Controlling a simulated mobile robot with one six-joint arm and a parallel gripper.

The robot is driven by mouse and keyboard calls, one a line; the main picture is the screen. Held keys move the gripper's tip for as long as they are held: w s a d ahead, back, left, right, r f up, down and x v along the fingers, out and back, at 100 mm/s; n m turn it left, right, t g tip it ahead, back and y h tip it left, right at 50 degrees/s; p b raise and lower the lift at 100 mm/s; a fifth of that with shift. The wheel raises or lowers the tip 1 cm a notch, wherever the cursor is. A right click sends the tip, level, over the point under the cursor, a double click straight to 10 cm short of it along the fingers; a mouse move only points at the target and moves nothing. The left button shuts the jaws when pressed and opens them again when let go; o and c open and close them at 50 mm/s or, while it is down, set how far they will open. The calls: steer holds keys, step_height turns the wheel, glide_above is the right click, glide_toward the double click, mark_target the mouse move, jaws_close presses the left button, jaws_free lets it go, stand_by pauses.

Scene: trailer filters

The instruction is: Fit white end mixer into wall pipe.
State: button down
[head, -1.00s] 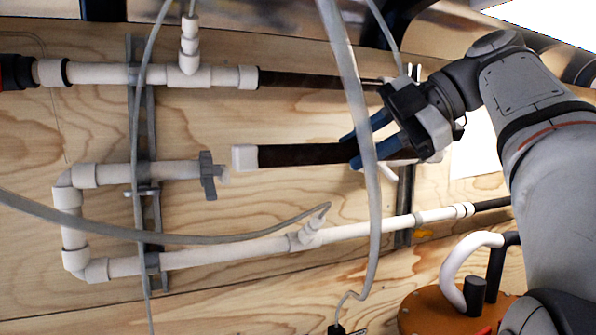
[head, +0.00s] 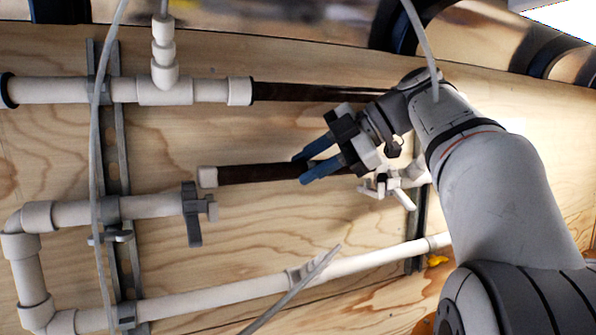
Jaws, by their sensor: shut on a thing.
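The mixer is a dark brown tube (head: 258,173) with a white end cap (head: 208,177) on its left and white fittings (head: 395,183) near its right end. My gripper (head: 310,172), with blue fingers, is shut on the right part of the tube. The tube lies nearly level in the picture. The wall pipe (head: 150,207) is white and ends at a grey fitting (head: 193,214). The white end cap shows just above and right of that fitting, apart from it in the picture. I cannot tell the depth between them.
An upper white pipe (head: 200,91) with a dark tube (head: 310,92) runs above the mixer. A lower white pipe (head: 350,263) slants below. A metal rail (head: 117,160) holds the pipes at left. A thin grey hose (head: 98,150) hangs in front of it.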

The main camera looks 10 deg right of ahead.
step_height(320, 180, down, 3)
steer(key=shift+a+f+b, duration=0.1)
steer(key=shift+f+b, duration=0.05)
steer(key=shift+b, duration=0.9)
steer(key=c, duration=1.1)
jaws_free()
steer(key=shift+c, duration=0.2)
steer(key=shift+s, duration=0.1)
steer(key=s+d, duration=0.1)
steer(key=d, duration=0.3)
steer(key=s+d, duration=0.2)
steer(key=d, duration=0.2)
steer(key=s+d, duration=0.2)
steer(key=d, duration=0.2)
steer(key=shift+s+r, duration=0.1)
steer(key=shift+r, duration=0.2)
steer(key=shift+a, duration=0.1)
